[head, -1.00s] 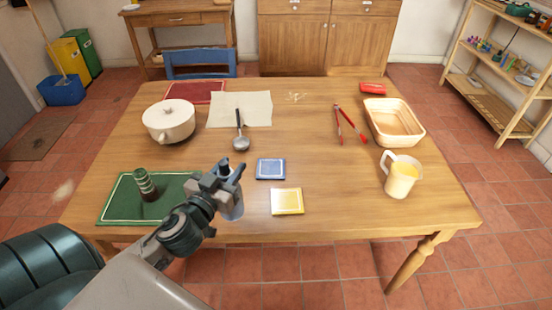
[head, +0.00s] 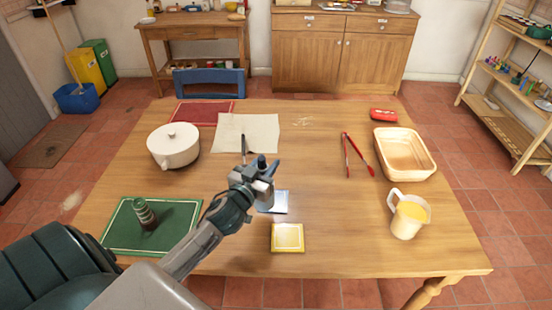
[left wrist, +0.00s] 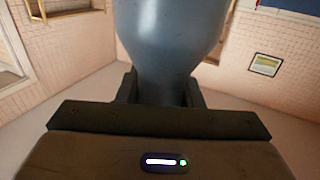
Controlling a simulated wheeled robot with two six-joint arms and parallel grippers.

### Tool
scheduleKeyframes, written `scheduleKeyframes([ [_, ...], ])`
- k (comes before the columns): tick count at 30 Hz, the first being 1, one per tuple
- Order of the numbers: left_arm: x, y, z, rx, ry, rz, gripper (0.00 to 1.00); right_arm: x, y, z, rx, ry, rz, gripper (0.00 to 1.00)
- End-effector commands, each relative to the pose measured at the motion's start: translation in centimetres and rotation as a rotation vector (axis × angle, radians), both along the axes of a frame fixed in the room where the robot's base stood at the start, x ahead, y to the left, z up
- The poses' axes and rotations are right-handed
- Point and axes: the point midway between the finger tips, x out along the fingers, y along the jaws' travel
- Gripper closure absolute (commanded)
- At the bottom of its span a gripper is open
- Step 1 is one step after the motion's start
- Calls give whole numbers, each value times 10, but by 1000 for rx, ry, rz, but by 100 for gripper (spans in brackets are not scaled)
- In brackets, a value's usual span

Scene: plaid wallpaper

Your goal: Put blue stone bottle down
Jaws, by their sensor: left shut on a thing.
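My left gripper (head: 263,181) is shut on the blue stone bottle (left wrist: 168,35). The bottle's blue-grey body fills the upper middle of the left wrist view, between the two dark fingers. In the head view the gripper hides most of the bottle. The bottle seems upright, over or just beside the blue tile (head: 281,203). The gripper and bottle cover the left part of that tile. I cannot tell whether the bottle's base touches it. My right gripper is not in view.
A yellow tile (head: 287,238) lies just in front. A green mat (head: 183,216) with a dark bottle (head: 144,212) is at the left. A white pot (head: 174,147), a paper sheet (head: 262,130), red tongs (head: 358,156), a tray (head: 430,165) and a jug (head: 408,215) stand around.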

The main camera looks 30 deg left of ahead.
Motion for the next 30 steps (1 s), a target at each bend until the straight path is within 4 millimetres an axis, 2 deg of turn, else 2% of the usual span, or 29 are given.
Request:
scheduleKeyframes([
  [1, 13, 0, 5, -6, -4, 1, 100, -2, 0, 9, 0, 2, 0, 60],
  [3, 27, 1, 3, -3, -2, 1, 100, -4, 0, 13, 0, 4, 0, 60],
  [9, 47, 3, -2, -1, -2, -1, 100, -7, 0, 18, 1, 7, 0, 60],
  [16, 59, 3, -3, -1, -2, 0, 100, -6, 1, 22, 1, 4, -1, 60],
  [24, 57, 3, -30, 1, 0, 0, 100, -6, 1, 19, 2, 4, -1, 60],
  [30, 57, 3, -40, 0, -1, -1, 100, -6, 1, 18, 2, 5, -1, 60],
])
